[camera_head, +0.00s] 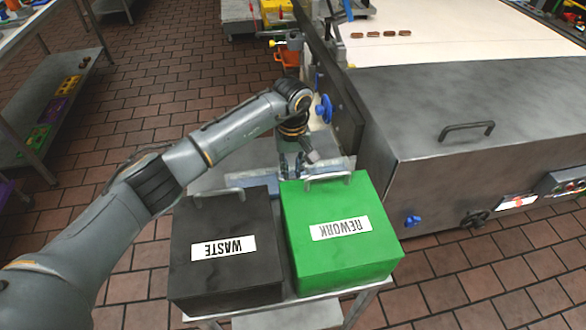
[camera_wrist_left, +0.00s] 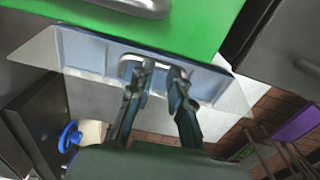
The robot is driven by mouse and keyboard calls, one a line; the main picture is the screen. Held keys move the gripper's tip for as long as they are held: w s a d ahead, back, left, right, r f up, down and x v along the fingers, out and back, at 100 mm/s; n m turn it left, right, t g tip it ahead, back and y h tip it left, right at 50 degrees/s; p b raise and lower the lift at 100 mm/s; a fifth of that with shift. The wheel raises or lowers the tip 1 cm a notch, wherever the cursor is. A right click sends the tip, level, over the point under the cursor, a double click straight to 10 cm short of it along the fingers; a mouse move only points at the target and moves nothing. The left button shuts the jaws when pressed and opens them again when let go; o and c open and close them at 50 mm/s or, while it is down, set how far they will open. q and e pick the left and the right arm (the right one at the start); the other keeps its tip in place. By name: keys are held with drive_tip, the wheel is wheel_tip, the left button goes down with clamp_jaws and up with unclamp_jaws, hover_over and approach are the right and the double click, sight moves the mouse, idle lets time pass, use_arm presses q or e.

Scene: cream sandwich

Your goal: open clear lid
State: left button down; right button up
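The clear lid (camera_wrist_left: 90,52) is a see-through panel over a pale blue-grey container behind the green bin, with a small metal handle (camera_wrist_left: 130,60) near its middle. In the head view the lid (camera_head: 335,165) is partly hidden by my left arm and the bins. My left gripper (camera_wrist_left: 160,72) is at the handle with its two fingers apart and a gap between them. The fingertips overlap the handle in the picture; I cannot tell if they touch it. In the head view my left gripper (camera_head: 291,166) points down just behind the bins. My right gripper is not in view.
A black WASTE bin (camera_head: 222,280) and a green REWORK bin (camera_head: 345,265), both with handles, stand close in front of the lid. A large metal machine (camera_head: 450,110) with a conveyor is at the right. Shelves (camera_head: 45,95) stand at the far left beyond open brick floor.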

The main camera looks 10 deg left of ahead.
use_arm(q)
drive_tip(key=shift+d+f, duration=0.35)
drive_tip(key=shift+f, duration=0.2)
drive_tip(key=shift+s+d+f+b, duration=0.1)
drive_tip(key=shift+s+d+b, duration=0.05)
drive_tip(key=shift+s+b, duration=0.45)
drive_tip(key=c, duration=2.1)
unclamp_jaws()
drive_tip(key=shift+w, duration=0.15)
drive_tip(key=o, duration=2)
drive_tip(key=shift+w, duration=0.15)
wheel_tip(320, 180, up, 12)
drive_tip(key=shift+r, duration=0.1)
